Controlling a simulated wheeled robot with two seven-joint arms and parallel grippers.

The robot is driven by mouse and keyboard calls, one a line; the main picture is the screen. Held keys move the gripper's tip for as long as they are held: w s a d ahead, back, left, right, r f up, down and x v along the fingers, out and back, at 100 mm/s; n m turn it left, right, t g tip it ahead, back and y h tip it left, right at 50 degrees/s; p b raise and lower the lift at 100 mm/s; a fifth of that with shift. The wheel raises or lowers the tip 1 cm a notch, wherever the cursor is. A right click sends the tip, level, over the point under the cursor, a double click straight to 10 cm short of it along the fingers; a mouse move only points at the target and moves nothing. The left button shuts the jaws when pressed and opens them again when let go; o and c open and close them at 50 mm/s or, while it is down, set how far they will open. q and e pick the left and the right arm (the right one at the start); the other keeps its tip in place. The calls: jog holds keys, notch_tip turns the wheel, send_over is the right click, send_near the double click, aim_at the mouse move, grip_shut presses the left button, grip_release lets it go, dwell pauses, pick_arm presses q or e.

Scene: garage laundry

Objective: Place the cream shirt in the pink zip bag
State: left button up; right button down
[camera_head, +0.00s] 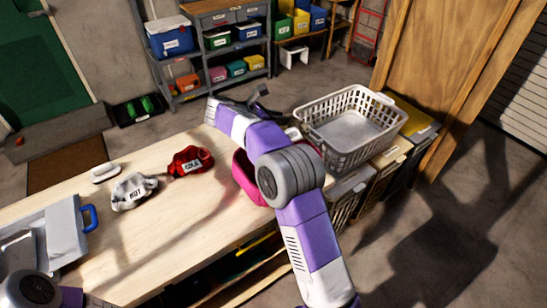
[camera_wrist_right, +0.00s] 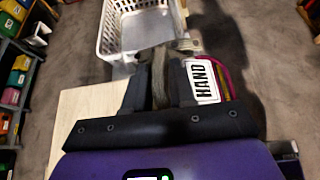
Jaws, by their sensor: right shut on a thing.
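My right gripper (camera_head: 250,98) reaches over the far edge of the table; in the wrist view (camera_wrist_right: 161,72) its dark fingers are shut on a narrow strip of beige-grey cloth, apparently the cream shirt (camera_wrist_right: 159,86). Most of this cloth is hidden by the fingers. The pink zip bag (camera_head: 243,178) stands on the table at its right end, partly behind my right arm. In the wrist view a pink edge (camera_wrist_right: 229,82) shows beside a white HAND label, right of the fingers. I cannot see its opening. My left gripper is out of view.
A red cloth (camera_head: 190,161), a pale labelled cloth (camera_head: 133,190) and a small white item (camera_head: 104,172) lie on the table (camera_head: 150,240). A laundry basket (camera_head: 350,125) stands beyond my arm. The middle of the table is clear.

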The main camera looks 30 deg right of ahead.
aim_at(251, 162)
notch_tip(251, 162, down, 14)
jog(key=b, duration=0.3)
jog(key=shift+b, duration=0.3)
jog(key=shift+f, duration=0.2)
jog(key=shift+f, duration=0.15)
jog(key=c, duration=0.9)
grip_release()
jog(key=shift+a+r, duration=0.2)
jog(key=p+v, duration=0.2)
jog(key=v, duration=0.9)
jog(key=shift+s+a+r+p, duration=0.15)
jog(key=shift+a+p, duration=0.15)
